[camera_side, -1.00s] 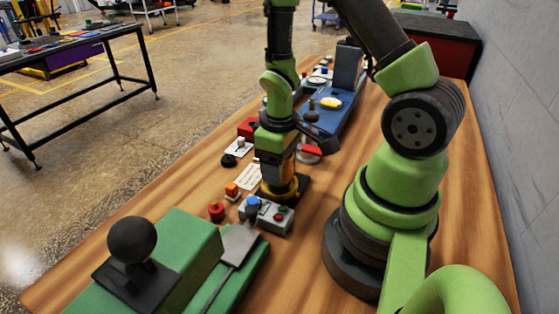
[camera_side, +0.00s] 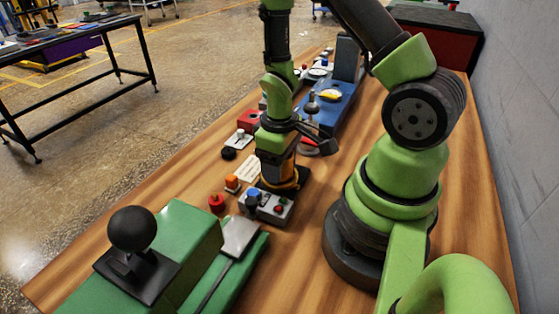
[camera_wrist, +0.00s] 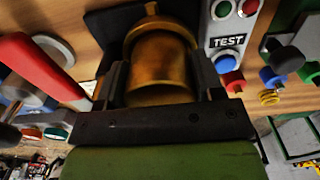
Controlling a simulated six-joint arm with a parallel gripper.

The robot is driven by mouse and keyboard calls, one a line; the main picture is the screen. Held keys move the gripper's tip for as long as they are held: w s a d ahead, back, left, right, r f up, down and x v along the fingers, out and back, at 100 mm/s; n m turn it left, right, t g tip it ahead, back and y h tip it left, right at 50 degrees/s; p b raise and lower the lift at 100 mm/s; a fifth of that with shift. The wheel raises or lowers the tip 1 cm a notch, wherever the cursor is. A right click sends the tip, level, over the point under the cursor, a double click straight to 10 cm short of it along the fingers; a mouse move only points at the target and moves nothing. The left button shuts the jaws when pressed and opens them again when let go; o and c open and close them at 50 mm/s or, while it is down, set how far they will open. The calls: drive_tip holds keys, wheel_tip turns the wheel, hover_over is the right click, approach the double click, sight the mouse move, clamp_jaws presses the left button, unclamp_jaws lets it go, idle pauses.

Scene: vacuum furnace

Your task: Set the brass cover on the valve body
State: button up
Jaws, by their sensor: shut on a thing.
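The brass cover (camera_wrist: 158,65) is a golden, rounded cylinder between the two dark fingers of my gripper (camera_wrist: 162,85) in the wrist view. The gripper is shut on it. In the side view my gripper (camera_side: 277,168) points down over a dark plate (camera_side: 301,180), with a brass-yellow ring (camera_side: 284,187) low at its tip. The dark plate also shows behind the cover in the wrist view. A small brass neck shows at the cylinder's far end; I cannot tell whether it belongs to the cover or the valve body. Whether the cover touches the valve body is hidden.
A grey control box (camera_side: 268,207) marked TEST stands close in front of the gripper. A red knob (camera_side: 216,203), an orange block (camera_side: 232,183) and a white label sheet (camera_side: 247,169) lie to its left. A blue fixture (camera_side: 335,106) stands behind. Wood right of the plate is clear.

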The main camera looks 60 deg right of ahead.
drive_tip(key=shift+f, duration=0.2)
idle(0.4)
drive_tip(key=o, duration=1.1)
drive_tip(key=shift+c, duration=1.4)
drive_tip(key=shift+r, duration=0.1)
drive_tip(key=shift+w+r, duration=0.1)
drive_tip(key=shift+r, duration=1.75)
drive_tip(key=shift+o, duration=0.7)
drive_tip(key=shift+r, duration=1.05)
drive_tip(key=shift+o, duration=0.8)
drive_tip(key=shift+r, duration=0.8)
